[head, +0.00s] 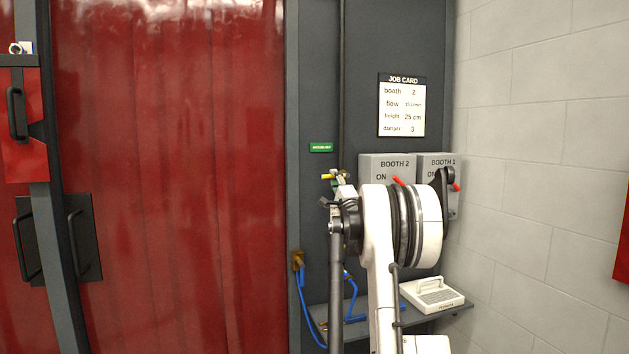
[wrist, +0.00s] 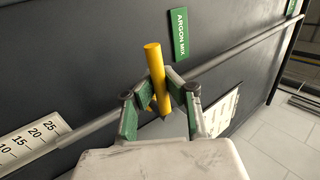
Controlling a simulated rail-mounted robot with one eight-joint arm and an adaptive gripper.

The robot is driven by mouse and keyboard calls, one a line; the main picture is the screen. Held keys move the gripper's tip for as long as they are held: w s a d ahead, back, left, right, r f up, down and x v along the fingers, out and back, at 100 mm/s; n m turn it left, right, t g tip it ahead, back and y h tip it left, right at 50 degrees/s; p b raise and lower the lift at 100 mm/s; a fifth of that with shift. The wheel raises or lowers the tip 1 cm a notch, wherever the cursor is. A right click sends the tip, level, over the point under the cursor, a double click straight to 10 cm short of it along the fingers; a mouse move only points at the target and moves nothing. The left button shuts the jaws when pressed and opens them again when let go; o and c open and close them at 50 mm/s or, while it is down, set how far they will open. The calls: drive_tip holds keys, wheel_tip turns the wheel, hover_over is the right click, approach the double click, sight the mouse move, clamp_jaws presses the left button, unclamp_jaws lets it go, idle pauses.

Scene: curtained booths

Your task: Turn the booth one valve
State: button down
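My gripper (wrist: 158,88) has its two green-and-grey fingers closed in on both sides of a yellow lever (wrist: 152,52), which sticks up between the fingertips. In the head view the yellow lever (head: 328,177) points left beside the dark vertical pipe, with my gripper (head: 338,182) at it. The valve body is mostly hidden by my gripper, and no booth number shows on it. The grey BOOTH 1 box (head: 436,163), with a red lever (head: 456,187), is on the panel at the right, partly behind my arm.
The BOOTH 2 box (head: 378,164) has a red lever (head: 398,181). A job card (head: 402,106) reading booth 2 hangs above. The green ARGON MIX sign (wrist: 180,34) is near the lever. A shelf (head: 455,309) holds a white device (head: 433,294). Blue hoses (head: 304,305) hang left of it. A red curtain (head: 165,170) fills the left.

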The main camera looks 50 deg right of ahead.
idle(0.3)
drive_tip(key=c, duration=1.7)
unclamp_jaws()
drive_tip(key=v, duration=1.2)
drive_tip(key=shift+r, duration=0.1)
